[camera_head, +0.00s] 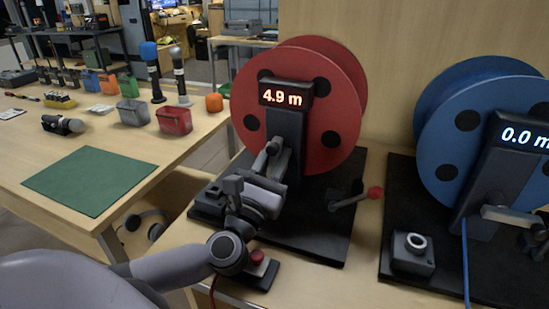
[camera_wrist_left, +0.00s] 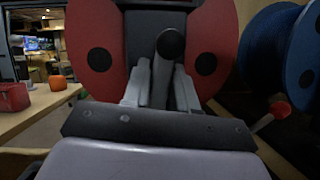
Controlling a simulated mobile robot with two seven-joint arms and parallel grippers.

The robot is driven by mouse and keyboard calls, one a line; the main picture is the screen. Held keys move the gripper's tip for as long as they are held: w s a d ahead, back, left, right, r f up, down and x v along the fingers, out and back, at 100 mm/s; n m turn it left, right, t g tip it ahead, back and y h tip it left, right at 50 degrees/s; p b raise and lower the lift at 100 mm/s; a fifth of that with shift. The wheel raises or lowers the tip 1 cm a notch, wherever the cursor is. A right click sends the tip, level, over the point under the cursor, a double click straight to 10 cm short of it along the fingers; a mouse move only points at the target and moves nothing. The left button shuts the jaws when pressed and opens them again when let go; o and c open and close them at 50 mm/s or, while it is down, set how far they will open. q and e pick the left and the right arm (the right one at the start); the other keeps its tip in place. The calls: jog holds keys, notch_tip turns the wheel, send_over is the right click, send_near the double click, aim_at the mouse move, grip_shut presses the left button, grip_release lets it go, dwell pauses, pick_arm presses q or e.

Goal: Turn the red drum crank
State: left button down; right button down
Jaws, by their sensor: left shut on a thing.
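The red drum (camera_head: 320,90) stands upright on a black base, with a lit display (camera_head: 286,95) reading 4.9 m. Its crank (camera_head: 268,155) sticks out at the front, below the display. My left gripper (camera_head: 272,165) is in front of the drum and shut on the crank's handle. In the left wrist view the gripper (camera_wrist_left: 165,85) has its fingers on both sides of the dark round handle end (camera_wrist_left: 171,44), with the red drum (camera_wrist_left: 95,45) behind. The gripper and wrist hide part of the crank arm. My right gripper is not in view.
A red-knobbed lever (camera_head: 375,192) stands at the right of the base. A blue drum (camera_head: 470,120), its display reading 0.0 m, is farther right. A red button (camera_head: 257,257) sits near my wrist. A table with a green mat (camera_head: 92,180) and bins is at the left.

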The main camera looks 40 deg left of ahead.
aim_at(272, 164)
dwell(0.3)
pick_arm(q)
jog(key=c, duration=1)
grip_release()
jog(key=shift+c, duration=0.2)
jog(key=shift+s+f, duration=0.1)
jog(key=b+v, duration=0.1)
jog(key=v, duration=0.4)
jog(key=shift+f, duration=0.15)
jog(key=s, duration=0.4)
jog(key=s+d, duration=0.1)
jog(key=s, duration=0.2)
jog(key=s+d, duration=0.1)
jog(key=s, duration=0.3)
jog(key=shift+s+r, duration=0.2)
jog(key=shift+s, duration=0.1)
